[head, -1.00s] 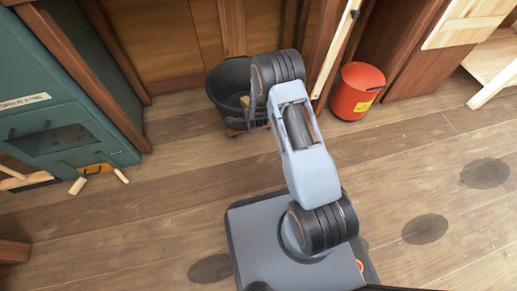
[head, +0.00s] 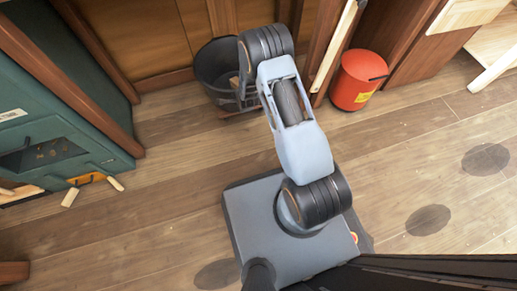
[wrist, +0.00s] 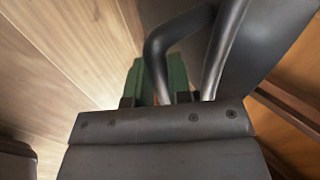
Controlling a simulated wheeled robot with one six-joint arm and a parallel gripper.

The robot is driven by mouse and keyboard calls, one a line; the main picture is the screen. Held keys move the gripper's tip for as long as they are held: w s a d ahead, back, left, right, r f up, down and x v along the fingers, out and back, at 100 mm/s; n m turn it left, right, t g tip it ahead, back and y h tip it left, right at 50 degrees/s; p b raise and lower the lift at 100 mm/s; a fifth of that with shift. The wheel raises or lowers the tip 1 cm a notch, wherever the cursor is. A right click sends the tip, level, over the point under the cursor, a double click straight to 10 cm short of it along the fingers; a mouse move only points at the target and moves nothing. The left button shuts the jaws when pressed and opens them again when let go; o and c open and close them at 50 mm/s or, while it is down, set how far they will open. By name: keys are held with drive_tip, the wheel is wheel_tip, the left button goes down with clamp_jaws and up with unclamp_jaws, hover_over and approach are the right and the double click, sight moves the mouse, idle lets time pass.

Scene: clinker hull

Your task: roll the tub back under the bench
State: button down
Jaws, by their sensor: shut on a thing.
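The tub (head: 213,72) is a dark grey, round, open-topped vessel on the floor against the wooden panelling, at the upper middle of the head view. My arm covers its right side. Something light brown shows inside it. In the wrist view, a dark curved bar, the handle (wrist: 160,58), runs beside the tub's smooth dark wall (wrist: 270,40). My gripper (wrist: 160,82) has green fingers and is shut on this handle. In the head view my gripper is mostly hidden behind my arm, at the tub's near right side.
An orange-red bin (head: 357,80) stands right of the tub, past a brown post with a pale strip (head: 335,45). A teal cabinet (head: 60,110) stands at the left, with wooden-handled tools (head: 72,195) at its foot. The plank floor (head: 130,220) between is clear.

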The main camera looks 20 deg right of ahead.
drive_tip(key=shift+w, duration=0.25)
drive_tip(key=c, duration=1)
unclamp_jaws()
drive_tip(key=shift+o, duration=0.2)
drive_tip(key=shift+s+f, duration=0.3)
drive_tip(key=shift+s, duration=0.1)
drive_tip(key=shift+r, duration=0.2)
drive_tip(key=p+v, duration=0.5)
drive_tip(key=v, duration=0.8)
drive_tip(key=shift+r+p, duration=0.35)
drive_tip(key=shift+r, duration=0.15)
